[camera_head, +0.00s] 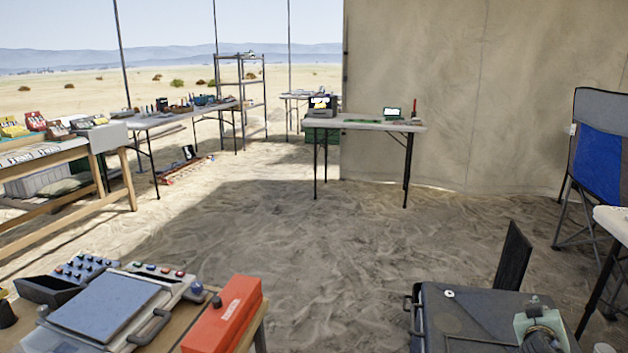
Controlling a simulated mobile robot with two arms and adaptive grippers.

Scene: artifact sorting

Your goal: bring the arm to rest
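Neither of my grippers shows clearly in the head view, and no arm reaches across the middle of the picture. I cannot tell what the small dark round shape (541,341) at the bottom right edge is. It sits by a pale green piece (528,325) on a dark grey case (465,318).
Sandy ground (300,245) lies open in the middle. A folding table (375,125) with a laptop stands ahead by a canvas wall (490,90). Laden tables (115,135) line the left, with a metal shelf (240,90) behind. A blue folding chair (598,140) stands at right.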

